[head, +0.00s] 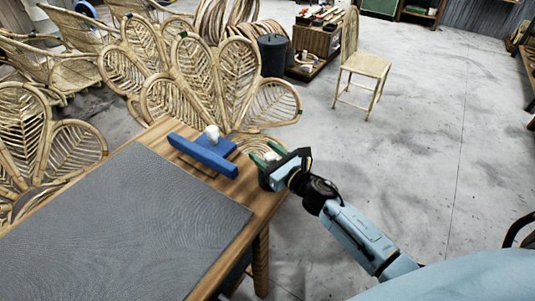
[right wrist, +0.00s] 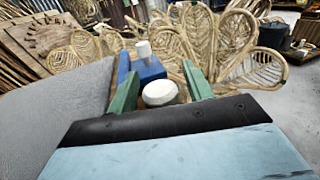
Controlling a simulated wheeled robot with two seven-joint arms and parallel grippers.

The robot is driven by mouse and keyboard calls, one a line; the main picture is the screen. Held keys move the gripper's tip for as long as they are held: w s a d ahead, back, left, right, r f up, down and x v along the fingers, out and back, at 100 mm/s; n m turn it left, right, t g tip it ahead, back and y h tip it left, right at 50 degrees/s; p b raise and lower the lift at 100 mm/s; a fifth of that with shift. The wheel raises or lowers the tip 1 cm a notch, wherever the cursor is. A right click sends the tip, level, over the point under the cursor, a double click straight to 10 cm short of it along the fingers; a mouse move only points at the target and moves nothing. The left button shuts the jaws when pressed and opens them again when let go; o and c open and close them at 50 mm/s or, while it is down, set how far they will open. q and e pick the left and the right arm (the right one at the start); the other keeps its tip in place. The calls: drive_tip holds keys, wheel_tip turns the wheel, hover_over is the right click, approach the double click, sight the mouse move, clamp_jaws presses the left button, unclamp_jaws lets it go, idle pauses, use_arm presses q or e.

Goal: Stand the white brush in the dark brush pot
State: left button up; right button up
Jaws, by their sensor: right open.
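My right gripper (head: 267,155) is at the right edge of the wooden table, its green fingers apart. In the right wrist view the open fingers (right wrist: 158,92) stand on either side of a rounded white top (right wrist: 160,94), which may be the white brush. I cannot tell whether the fingers touch it, and its lower part is hidden behind my gripper's palm. In the head view it is a small pale patch between the fingers. I cannot clearly make out the dark brush pot; the dark shape under my gripper is too small to tell. My left gripper is out of view.
A blue fixture (head: 205,154) with a white knob (head: 212,132) stands on the table (head: 262,205), left of my right gripper. A grey mat (head: 125,220) covers much of the table. Rattan chairs (head: 240,80) crowd the far side.

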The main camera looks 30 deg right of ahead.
drive_tip(key=shift+r, duration=0.1)
drive_tip(key=shift+r+p, duration=0.25)
drive_tip(key=shift+p, duration=0.15)
drive_tip(key=v, duration=1.2)
drive_tip(key=s+d+f+m+g+h, duration=0.1)
drive_tip(key=s+f+m+g+h, duration=0.25)
drive_tip(key=s+f+m, duration=0.65)
drive_tip(key=s+d+f+m+g+h, duration=0.1)
drive_tip(key=s+f+m+g+h, duration=0.3)
drive_tip(key=f+m, duration=1.25)
drive_tip(key=s+f+m+g+y, duration=0.1)
drive_tip(key=s+f+m+g, duration=0.3)
drive_tip(key=s+f, duration=0.4)
drive_tip(key=s+a+f+m+g+y, duration=0.1)
drive_tip(key=s+f+m+g, duration=0.4)
drive_tip(key=s+f, duration=0.4)
drive_tip(key=s+m, duration=0.1)
drive_tip(key=s, duration=0.6)
drive_tip(key=shift+f, duration=0.15)
